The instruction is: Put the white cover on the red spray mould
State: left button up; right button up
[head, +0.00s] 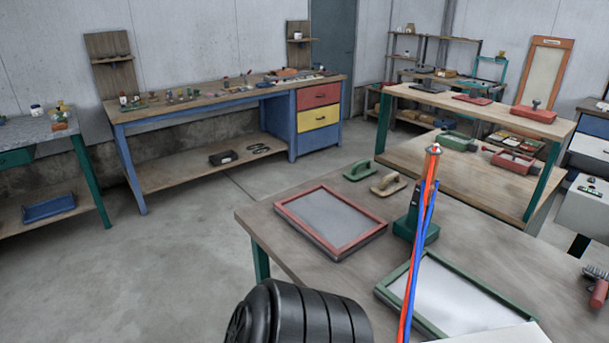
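A flat white piece (497,336) shows at the bottom edge, overlapping the near side of a green-framed mould (388,290). It is cut off by the picture edge, so I cannot tell for sure whether it is the white cover. Neither of my grippers is in view.
A green stand (405,228) with a metal-tipped tool and red and blue hoses (416,265) rises between the two moulds. Green and tan hand floats (388,185) lie behind the red mould. A red-handled tool (599,293) lies at right. The bench (490,255) is bare behind the green mould.

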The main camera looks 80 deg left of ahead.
aim_at(329, 212)
jog(key=k+j, duration=0.15)
jog(key=j, duration=0.25)
jog(key=k+j, duration=0.2)
jog(key=j, duration=0.2)
jog(key=k+j, duration=0.15)
jog(key=j, duration=0.25)
jog(key=k+j, duration=0.15)
jog(key=j, duration=0.25)
jog(key=k+j, duration=0.2)
jog(key=j, duration=0.2)
jog(key=k+j, duration=0.15)
jog(key=j, duration=0.25)
jog(key=k+j, duration=0.15)
jog(key=j, duration=0.25)
